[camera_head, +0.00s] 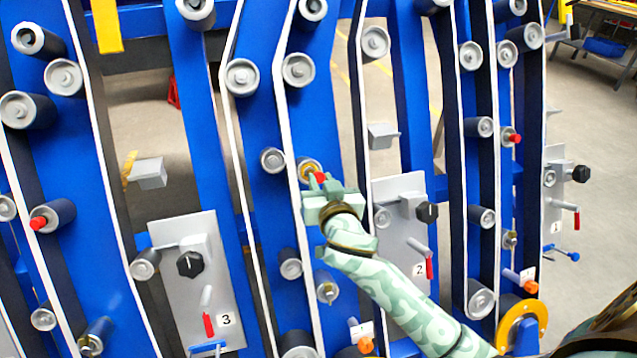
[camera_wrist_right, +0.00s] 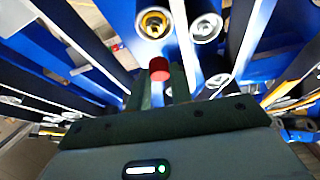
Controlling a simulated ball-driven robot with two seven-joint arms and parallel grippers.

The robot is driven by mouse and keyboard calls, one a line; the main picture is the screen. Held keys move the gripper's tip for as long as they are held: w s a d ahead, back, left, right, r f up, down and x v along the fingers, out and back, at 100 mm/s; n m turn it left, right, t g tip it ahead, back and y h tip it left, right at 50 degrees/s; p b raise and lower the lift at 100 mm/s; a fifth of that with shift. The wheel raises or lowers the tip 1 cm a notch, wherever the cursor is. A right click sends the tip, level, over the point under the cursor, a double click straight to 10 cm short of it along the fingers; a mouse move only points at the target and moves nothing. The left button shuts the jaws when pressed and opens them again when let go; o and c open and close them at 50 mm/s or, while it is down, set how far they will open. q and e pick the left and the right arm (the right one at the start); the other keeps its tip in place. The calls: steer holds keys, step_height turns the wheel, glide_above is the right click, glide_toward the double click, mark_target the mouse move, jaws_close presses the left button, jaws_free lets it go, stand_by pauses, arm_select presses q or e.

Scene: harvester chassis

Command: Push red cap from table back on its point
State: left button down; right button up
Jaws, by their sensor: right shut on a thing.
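A red cap (camera_head: 320,177) is held at the tip of my right gripper (camera_head: 316,188), which is shut on it. In the right wrist view the red cap (camera_wrist_right: 159,68) shows at the fingertips. A roller end with a brass-coloured ring (camera_head: 309,168) lies just behind the cap in the head view. In the wrist view this open brass-ringed end (camera_wrist_right: 154,23) is beyond the cap, with a visible gap in the picture. It bears no red cap. The gripper partly hides the area below it. My left gripper is not in view.
Blue uprights with white belts and several grey rollers surround the gripper. Other red caps sit on a left roller (camera_head: 38,223) and a right one (camera_head: 514,138). Grey panels 3 (camera_head: 226,320) and 2 (camera_head: 419,270) stand lower down. A table (camera_head: 606,8) is far back right.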

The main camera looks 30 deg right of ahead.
steer(key=shift+r, duration=0.1)
steer(key=shift+s, duration=0.1)
steer(key=w+f, duration=0.1)
steer(key=w+f+b, duration=0.1)
steer(key=w, duration=0.1)
steer(key=shift+w+d+f+b, duration=0.15)
steer(key=shift+d+f+b, duration=0.1)
steer(key=shift+d+b, duration=0.1)
steer(key=shift+w+d+f, duration=0.1)
steer(key=shift+w+d, duration=0.05)
steer(key=shift+w, duration=0.3)
steer(key=shift+p, duration=0.3)
stand_by(0.4)
steer(key=shift+w, duration=0.1)
